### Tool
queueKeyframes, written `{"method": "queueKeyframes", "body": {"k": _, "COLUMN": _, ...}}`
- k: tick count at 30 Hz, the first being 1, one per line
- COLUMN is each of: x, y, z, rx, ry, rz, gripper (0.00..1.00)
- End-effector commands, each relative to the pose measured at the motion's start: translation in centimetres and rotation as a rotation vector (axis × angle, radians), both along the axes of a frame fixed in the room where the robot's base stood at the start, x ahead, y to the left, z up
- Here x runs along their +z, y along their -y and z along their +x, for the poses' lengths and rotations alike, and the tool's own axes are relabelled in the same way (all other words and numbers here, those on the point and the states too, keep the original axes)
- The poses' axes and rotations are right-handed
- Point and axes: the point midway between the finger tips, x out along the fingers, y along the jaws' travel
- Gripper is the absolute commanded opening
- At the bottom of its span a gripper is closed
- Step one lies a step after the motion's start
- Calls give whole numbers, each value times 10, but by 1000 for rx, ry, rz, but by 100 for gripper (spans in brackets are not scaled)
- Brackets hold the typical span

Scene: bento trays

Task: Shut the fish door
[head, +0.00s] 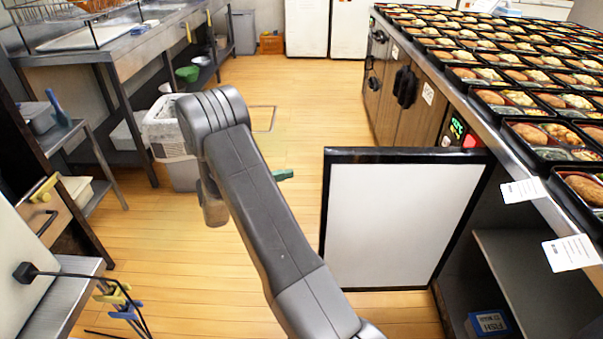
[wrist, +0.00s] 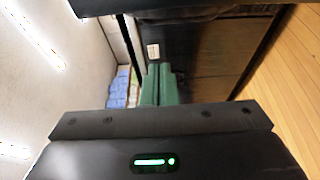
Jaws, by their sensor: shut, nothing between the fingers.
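The fish door (head: 400,222), a white panel with a black frame, stands swung open from the counter's cabinet, across the aisle. Beside its right edge the dark compartment (head: 520,262) is open, and a blue item marked FISH (head: 490,324) lies low inside. My gripper's green fingertip (head: 283,174) shows past my arm, left of the door's free edge and apart from it in the picture; the rest of the gripper is hidden behind my arm. In the wrist view the green fingers (wrist: 160,84) are together with nothing between them.
Many bento trays (head: 510,97) cover the counter above the compartment. Wooden cabinet doors (head: 415,105) line its side farther back. A white bin (head: 170,135) and metal tables stand at left. The wooden floor between is clear.

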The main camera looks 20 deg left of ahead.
Motion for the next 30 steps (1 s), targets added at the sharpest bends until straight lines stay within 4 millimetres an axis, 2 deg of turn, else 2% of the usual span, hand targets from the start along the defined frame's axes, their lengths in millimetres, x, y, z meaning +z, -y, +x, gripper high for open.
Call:
{"method": "queueKeyframes", "body": {"k": 5, "x": -1, "y": 21, "z": 14, "rx": -4, "ry": -1, "rz": 1, "gripper": 0}}
{"method": "queueKeyframes", "body": {"k": 15, "x": -1, "y": 80, "z": 58, "rx": -5, "ry": 1, "rz": 1, "gripper": 0}}
{"method": "queueKeyframes", "body": {"k": 22, "x": 0, "y": 86, "z": 28, "rx": 1, "ry": -1, "rz": 0, "gripper": 0}}
{"method": "queueKeyframes", "body": {"k": 30, "x": 0, "y": 89, "z": 19, "rx": 0, "ry": 0, "rz": 0, "gripper": 0}}
